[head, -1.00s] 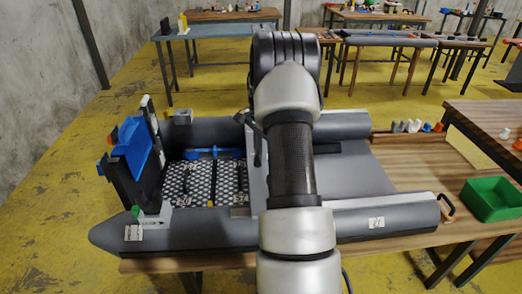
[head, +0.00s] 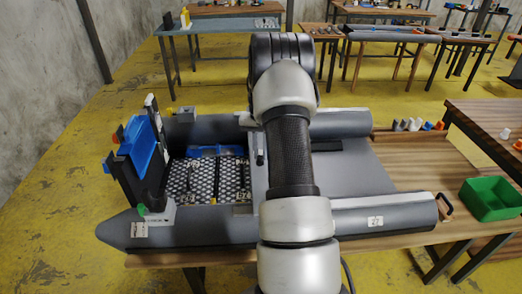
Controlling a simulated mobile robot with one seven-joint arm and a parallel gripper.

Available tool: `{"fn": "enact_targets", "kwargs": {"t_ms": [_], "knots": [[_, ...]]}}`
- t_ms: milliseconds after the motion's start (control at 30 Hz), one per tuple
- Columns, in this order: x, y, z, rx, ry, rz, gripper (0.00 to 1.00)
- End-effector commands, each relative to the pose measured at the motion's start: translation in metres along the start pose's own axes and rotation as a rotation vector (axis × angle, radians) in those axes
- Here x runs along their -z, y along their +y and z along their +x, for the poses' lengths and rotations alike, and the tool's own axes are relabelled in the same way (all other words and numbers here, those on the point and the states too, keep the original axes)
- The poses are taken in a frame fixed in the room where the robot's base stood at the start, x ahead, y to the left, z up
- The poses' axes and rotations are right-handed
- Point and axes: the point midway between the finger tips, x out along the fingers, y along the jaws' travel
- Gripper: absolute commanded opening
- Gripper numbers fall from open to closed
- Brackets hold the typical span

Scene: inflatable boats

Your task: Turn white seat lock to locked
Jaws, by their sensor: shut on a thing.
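The grey inflatable boat (head: 200,234) lies on a wooden table. A light grey cross board, which may be the seat (head: 258,190), spans the boat partly behind my arm. No white seat lock can be made out for certain; it may be hidden by my arm. A small dark upright part (head: 259,157) shows on the board just left of my arm; I cannot tell what it is. My arm runs up the middle of the picture and bends over at the top. My gripper is hidden behind the arm.
At the boat's left end stand a blue and black upright part (head: 140,155) and a white block with a green knob (head: 157,215). A green bin (head: 490,199) and small white and orange parts (head: 415,125) are at right. Other tables stand behind.

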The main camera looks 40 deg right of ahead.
Motion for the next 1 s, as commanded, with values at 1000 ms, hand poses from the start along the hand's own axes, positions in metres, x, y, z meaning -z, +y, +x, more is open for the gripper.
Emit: {"fn": "enact_targets", "kwargs": {"t_ms": [1000], "knots": [[-0.0001,-0.0024,-0.0003,0.000,0.001,-0.173,0.31]]}}
